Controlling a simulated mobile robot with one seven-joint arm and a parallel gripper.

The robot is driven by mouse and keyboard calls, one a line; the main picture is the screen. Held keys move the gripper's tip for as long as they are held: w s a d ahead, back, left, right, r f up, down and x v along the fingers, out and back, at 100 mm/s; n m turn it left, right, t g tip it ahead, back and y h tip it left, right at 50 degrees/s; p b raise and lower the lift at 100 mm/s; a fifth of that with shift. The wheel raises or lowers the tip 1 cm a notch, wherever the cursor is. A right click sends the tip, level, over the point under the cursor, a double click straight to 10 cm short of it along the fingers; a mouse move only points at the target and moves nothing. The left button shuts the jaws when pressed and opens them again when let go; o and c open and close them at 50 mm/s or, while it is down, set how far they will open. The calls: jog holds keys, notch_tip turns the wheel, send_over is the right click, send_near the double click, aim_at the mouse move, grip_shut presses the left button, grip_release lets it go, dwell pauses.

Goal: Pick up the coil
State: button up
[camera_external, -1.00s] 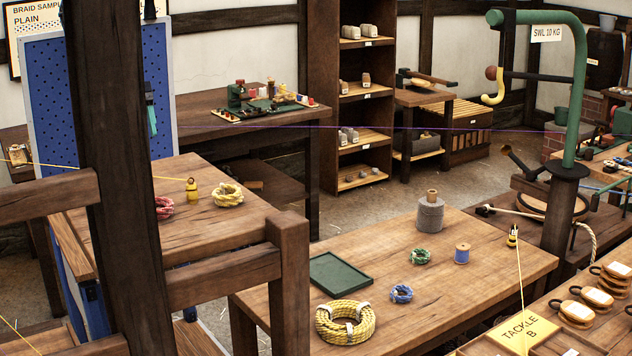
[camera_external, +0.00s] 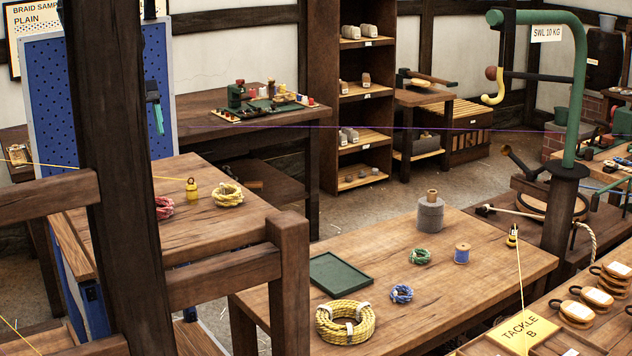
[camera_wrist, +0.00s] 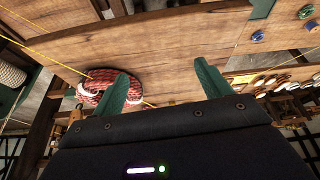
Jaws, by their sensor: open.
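Several rope coils are in view. A red-and-white coil (camera_external: 163,207) lies on the left table, partly hidden by the dark post; it also shows in the wrist view (camera_wrist: 92,94), partly behind one finger. A pale yellow coil (camera_external: 228,194) lies to its right. On the front table are a large yellow coil (camera_external: 321,325) with white bindings, a small green coil (camera_external: 420,257) and a small blue coil (camera_external: 401,293). My gripper (camera_external: 158,118) is open and empty, above the left table's far side. In the wrist view its green fingers (camera_wrist: 161,70) are spread apart.
A yellow weight (camera_external: 191,190) with a taut yellow line stands near the red coil. The thick dark post (camera_external: 115,180) and rails block part of the external view. A green tray (camera_external: 340,274), grey cylinder (camera_external: 430,215) and blue spool (camera_external: 462,253) stand on the front table.

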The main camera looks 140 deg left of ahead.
jog(key=w+a+r+n+g, duration=0.1)
jog(key=w+a+n, duration=0.55)
jog(key=w, duration=0.85)
jog(key=w+a+f+n+g, duration=0.1)
jog(key=w+a+f+n, duration=0.3)
jog(key=w+a, duration=1)
jog(key=n+g, duration=0.2)
jog(key=n, duration=0.5)
send_over(402, 288)
notch_tip(402, 288, down, 30)
notch_tip(402, 288, down, 10)
jog(key=shift+f, duration=0.1)
jog(key=shift+c, duration=0.3)
jog(key=c, duration=1)
